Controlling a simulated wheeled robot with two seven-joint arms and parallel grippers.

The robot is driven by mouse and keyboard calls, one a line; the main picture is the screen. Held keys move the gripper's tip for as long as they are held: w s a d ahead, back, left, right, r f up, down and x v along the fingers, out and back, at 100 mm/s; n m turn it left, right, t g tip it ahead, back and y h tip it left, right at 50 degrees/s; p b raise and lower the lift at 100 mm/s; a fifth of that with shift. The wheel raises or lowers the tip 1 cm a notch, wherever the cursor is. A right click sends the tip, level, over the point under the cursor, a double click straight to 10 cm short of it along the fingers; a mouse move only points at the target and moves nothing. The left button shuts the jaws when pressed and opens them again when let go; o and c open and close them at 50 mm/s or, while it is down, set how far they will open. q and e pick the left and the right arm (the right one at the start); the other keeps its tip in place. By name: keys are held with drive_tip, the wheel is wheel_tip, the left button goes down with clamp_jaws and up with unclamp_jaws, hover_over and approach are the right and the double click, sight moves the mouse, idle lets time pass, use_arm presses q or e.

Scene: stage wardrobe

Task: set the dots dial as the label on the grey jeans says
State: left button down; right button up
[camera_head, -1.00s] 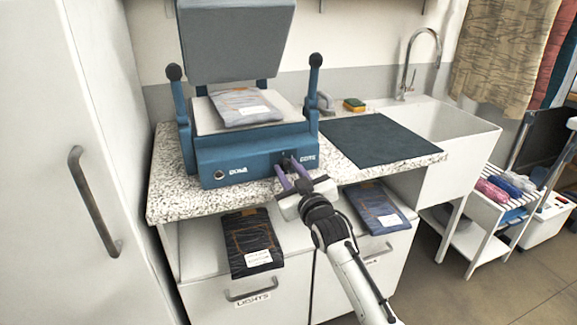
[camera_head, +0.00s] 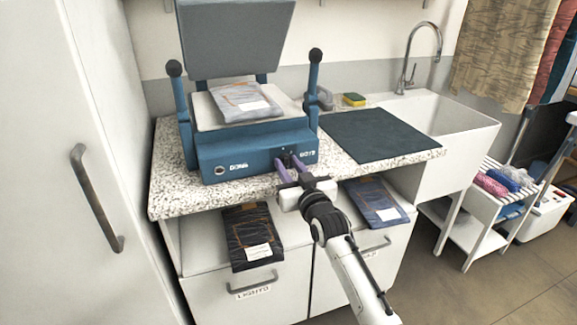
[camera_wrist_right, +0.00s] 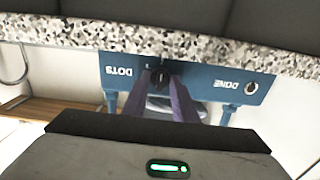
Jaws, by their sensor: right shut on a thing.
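The grey jeans (camera_head: 240,100) lie folded on the pale lower plate of the open blue press (camera_head: 228,150). Their white label faces up, but its writing is too small to read. The dark dots dial (camera_head: 287,160) is on the press's front, beside the word DOTS at the right. It also shows between my fingers in the right wrist view (camera_wrist_right: 160,77), where the picture is upside down. My right gripper (camera_head: 287,163) is shut on the dial with its two purple fingers at either side. The dial's setting cannot be read. My left gripper is out of view.
Black jeans (camera_head: 250,235) and blue jeans (camera_head: 376,203) with labels lie below the speckled counter (camera_head: 165,195). A second knob (camera_wrist_right: 250,88) is by the word DONE. A dark mat (camera_head: 375,136), sponge (camera_head: 354,99) and sink (camera_head: 440,118) are to the right.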

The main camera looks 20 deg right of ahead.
drive_tip(key=o, duration=1)
drive_tip(key=shift+o, duration=0.2)
drive_tip(key=s, duration=1)
drive_tip(key=shift+s+d+p, duration=0.15)
drive_tip(key=shift+d+p, duration=0.05)
drive_tip(key=shift+p, duration=0.1)
drive_tip(key=s+a+f+n+g+y, duration=0.1)
drive_tip(key=s+f+g, duration=0.1)
drive_tip(key=s+f, duration=0.65)
drive_tip(key=s+a+f+g, duration=0.25)
drive_tip(key=s+f, duration=0.35)
drive_tip(key=f, duration=0.5)
drive_tip(key=s+a+f+g, duration=0.1)
drive_tip(key=s+f+g, duration=0.1)
drive_tip(key=s+f, duration=0.3)
drive_tip(key=s+f+g, duration=0.3)
drive_tip(key=s+f, duration=0.2)
drive_tip(key=s, duration=0.9)
drive_tip(key=shift+a+f+n+y, duration=0.35)
drive_tip(key=shift+a+n+y, duration=0.05)
